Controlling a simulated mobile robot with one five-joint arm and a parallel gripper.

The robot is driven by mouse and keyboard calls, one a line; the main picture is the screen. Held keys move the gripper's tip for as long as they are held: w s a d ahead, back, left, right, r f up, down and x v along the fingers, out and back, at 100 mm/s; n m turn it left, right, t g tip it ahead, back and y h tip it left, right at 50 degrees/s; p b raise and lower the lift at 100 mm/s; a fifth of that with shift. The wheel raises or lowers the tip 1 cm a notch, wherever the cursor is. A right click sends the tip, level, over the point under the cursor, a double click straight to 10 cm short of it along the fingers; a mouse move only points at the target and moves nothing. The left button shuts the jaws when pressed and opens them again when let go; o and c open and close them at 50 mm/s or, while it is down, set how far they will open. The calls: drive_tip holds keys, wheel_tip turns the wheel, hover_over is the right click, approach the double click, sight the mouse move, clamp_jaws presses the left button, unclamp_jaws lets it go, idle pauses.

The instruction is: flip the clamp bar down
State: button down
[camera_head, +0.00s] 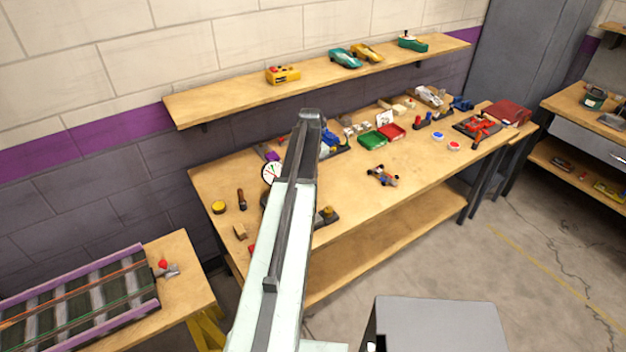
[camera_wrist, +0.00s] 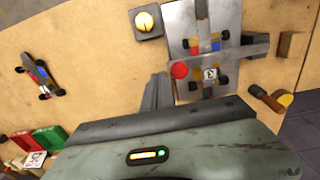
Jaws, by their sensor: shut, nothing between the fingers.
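In the wrist view, the clamp bar (camera_wrist: 240,51) is a grey bar with a red ball knob (camera_wrist: 179,70) at its left end. It crosses over a grey plate (camera_wrist: 176,22) that carries a small car with black wheels (camera_wrist: 222,79). I cannot tell from this angle how far the bar is tilted. My gripper (camera_wrist: 160,88) is shut and empty, just left of and below the red knob in the picture; contact is not clear. In the head view my arm hides the clamp and gripper.
A grey block with a yellow dome (camera_wrist: 144,22) stands left of the plate. A wooden block (camera_wrist: 291,44) and a yellow-ended cylinder (camera_wrist: 270,99) lie right. A small blue car (camera_head: 382,175) and green and red trays (camera_head: 372,139) are on the bench (camera_head: 430,170).

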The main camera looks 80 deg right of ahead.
drive_tip(key=s+d+r+p, duration=0.5)
drive_tip(key=s+d+r, duration=0.1)
drive_tip(key=s, duration=0.1)
drive_tip(key=shift+s+r, duration=0.15)
drive_tip(key=shift+s, duration=0.05)
